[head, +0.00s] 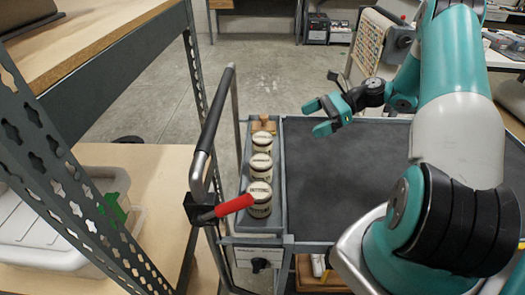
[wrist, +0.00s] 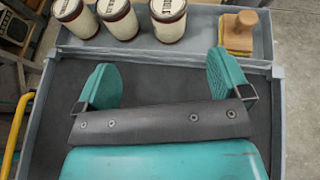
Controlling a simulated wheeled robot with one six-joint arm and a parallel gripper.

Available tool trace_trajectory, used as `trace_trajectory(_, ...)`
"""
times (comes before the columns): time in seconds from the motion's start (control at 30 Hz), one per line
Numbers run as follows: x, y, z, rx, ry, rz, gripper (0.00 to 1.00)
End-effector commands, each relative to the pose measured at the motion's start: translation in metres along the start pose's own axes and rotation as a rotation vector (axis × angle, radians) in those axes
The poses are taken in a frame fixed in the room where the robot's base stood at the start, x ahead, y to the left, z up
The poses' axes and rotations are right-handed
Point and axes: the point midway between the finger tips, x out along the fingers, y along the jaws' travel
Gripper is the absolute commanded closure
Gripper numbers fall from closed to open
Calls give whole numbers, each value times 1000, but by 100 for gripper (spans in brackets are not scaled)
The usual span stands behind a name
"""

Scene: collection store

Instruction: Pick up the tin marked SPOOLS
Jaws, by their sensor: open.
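Three cream tins with dark rims and dark lettering stand in a row in a narrow grey tray (head: 278,220) on the cart: a near tin (head: 259,203), a middle tin (head: 260,169) and a far tin (head: 262,144). The lettering is too small to read, so I cannot tell which is marked SPOOLS. In the wrist view the left tin (wrist: 74,14), middle tin (wrist: 118,20) and right tin (wrist: 168,20) stand beyond the fingers, their tops cut off. My gripper (head: 315,117) is open and empty above the dark cart top, right of the far tin; its fingers also show in the wrist view (wrist: 163,68).
A wooden-handled brush (head: 264,124) stands in the tray beyond the far tin. A cart handle with a red lever (head: 234,205) rises left of the tins. A shelf upright (head: 75,180) stands further left. The dark cart top (head: 345,165) is clear.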

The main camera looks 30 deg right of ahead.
Motion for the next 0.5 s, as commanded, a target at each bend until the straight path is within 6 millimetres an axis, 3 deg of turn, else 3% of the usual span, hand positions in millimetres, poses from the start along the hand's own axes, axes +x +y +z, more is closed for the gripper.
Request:
trace_trajectory(0.03, -4, 1, -10, 37, -16, -17, 5)
trace_trajectory(0.17, 1, 1, -16, 77, -35, -31, 5)
trace_trajectory(0.5, 75, -2, -12, 78, -33, -27, 5)
